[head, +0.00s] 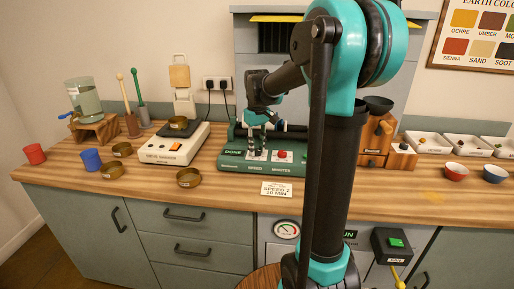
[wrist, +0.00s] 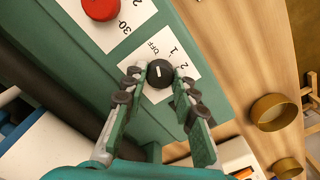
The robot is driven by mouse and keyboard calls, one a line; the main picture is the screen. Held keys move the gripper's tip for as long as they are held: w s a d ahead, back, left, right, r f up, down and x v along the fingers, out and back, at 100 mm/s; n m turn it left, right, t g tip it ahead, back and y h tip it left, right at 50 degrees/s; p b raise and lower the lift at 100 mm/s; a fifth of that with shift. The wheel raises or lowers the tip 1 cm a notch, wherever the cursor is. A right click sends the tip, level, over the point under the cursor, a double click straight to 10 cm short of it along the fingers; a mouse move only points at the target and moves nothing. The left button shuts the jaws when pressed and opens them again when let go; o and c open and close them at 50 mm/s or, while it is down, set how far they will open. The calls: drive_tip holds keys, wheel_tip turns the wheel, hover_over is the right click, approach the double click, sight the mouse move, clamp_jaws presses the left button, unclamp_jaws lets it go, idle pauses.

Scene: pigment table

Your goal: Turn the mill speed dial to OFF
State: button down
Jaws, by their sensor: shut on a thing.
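The green mill (head: 230,160) stands on the wooden counter, with SPEED and MINUTES labels along its front panel. In the wrist view the black speed dial (wrist: 160,76) sits on a white plate marked OFF, 1 and 2. A short white mark shows on the dial's top; it is too small to tell surely which label it points at. My gripper (wrist: 159,82) is shut on the speed dial, one fingertip on each side. In the head view my gripper (head: 256,150) is lowered onto the panel and hides the dial. The red minutes dial (head: 281,155) is just right of it.
A card (head: 277,189) reading SPEED 2, 10 MIN lies at the mill's front. The white sieve shaker (head: 172,146) and brown bowls (head: 189,178) are to the left. A wooden box (head: 375,135) stands to the right. My arm hides part of the counter.

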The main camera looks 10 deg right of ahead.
sight(257, 150)
drive_tip(key=shift+n, duration=0.5)
drive_tip(key=c, duration=1.2)
unclamp_jaws()
wheel_tip(257, 150, up, 12)
